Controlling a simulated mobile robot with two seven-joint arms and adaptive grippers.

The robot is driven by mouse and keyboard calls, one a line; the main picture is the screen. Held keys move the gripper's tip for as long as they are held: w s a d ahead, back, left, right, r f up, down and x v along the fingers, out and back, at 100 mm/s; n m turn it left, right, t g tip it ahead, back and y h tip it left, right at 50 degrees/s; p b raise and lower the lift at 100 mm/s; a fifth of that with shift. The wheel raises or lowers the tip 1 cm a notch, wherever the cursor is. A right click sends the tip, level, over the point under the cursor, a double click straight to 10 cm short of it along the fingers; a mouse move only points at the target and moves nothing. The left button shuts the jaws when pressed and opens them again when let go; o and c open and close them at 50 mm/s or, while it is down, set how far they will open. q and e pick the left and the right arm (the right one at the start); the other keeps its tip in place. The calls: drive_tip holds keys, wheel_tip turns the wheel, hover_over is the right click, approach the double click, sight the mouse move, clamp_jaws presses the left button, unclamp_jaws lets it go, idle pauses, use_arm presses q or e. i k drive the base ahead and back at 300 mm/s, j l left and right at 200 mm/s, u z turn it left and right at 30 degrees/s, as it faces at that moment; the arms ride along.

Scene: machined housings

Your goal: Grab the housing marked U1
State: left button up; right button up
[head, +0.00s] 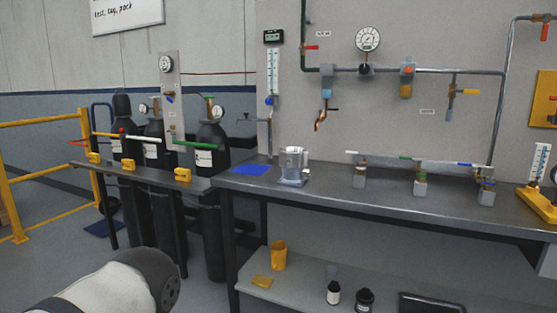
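A silvery metal housing (293,168) stands upright near the left end of the grey workbench (330,198). It has a cylindrical upper part on a wider base. Any marking on it is too small to read, so I cannot tell if it is U1. No other housing is clearly recognizable. A white and dark link of my arm shows at the bottom left, well short of the bench. Neither of my grippers is in view.
A blue mat (249,169) lies left of the housing. Several valve fittings (420,187) stand on the bench to the right. Gas cylinders (211,148) stand behind a lower bench at left. A yellow railing (12,200) is far left. The lower shelf (300,290) holds bottles and a yellow cup (278,256).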

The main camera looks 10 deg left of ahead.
sight(292, 161)
drive_tip(key=i+j+z, duration=0.15)
drive_tip(key=j, duration=0.8)
drive_tip(key=j+z, duration=0.2)
drive_tip(key=j, duration=0.75)
